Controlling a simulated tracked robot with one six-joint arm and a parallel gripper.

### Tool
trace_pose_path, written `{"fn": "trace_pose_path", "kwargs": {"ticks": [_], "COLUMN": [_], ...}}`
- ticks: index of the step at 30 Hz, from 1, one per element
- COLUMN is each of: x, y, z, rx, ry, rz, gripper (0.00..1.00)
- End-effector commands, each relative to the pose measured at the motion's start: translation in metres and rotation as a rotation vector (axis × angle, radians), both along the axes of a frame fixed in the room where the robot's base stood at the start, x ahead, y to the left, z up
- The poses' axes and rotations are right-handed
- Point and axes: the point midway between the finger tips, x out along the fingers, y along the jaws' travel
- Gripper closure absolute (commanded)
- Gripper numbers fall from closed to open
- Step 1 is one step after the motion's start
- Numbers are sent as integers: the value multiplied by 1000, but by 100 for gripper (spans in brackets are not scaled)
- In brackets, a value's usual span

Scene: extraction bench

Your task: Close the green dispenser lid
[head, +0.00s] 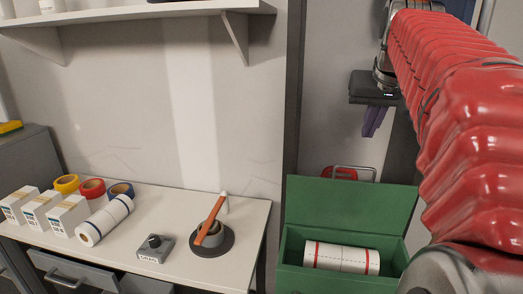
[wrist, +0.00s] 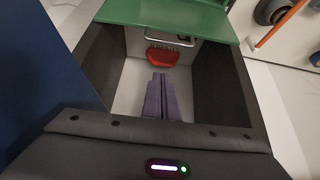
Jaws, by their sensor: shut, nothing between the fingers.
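The green dispenser (head: 293,248) stands at the lower middle right of the head view. Its green lid (head: 350,203) is raised upright at the back, so the box is open. A white roll with red stripes (head: 342,259) lies inside. My gripper (head: 372,122) hangs above and behind the raised lid, apart from it, with its purple fingers pointing down. In the wrist view the fingers (wrist: 163,97) are together and empty. A green panel, seemingly the lid (wrist: 165,20), crosses the top of that view, beyond the fingertips.
A red brush-like thing (wrist: 162,57) and a metal handle (wrist: 168,41) sit just behind the lid. Left of the dispenser, a white bench (head: 180,215) bears tape rolls, boxes and a dark round holder (head: 213,245). A grey post (head: 296,100) rises between bench and gripper.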

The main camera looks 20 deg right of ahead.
Motion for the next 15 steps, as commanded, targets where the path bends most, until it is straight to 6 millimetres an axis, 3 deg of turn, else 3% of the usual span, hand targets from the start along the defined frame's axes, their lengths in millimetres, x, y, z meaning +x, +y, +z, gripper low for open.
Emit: {"fn": "trace_pose_path", "kwargs": {"ticks": [3, 15], "x": [-1, 0], "y": [-10, -10], "z": [4, 3], "rx": [-1, -2], "ry": [-2, -2], "rz": [-14, -14], "gripper": [100, 100]}}
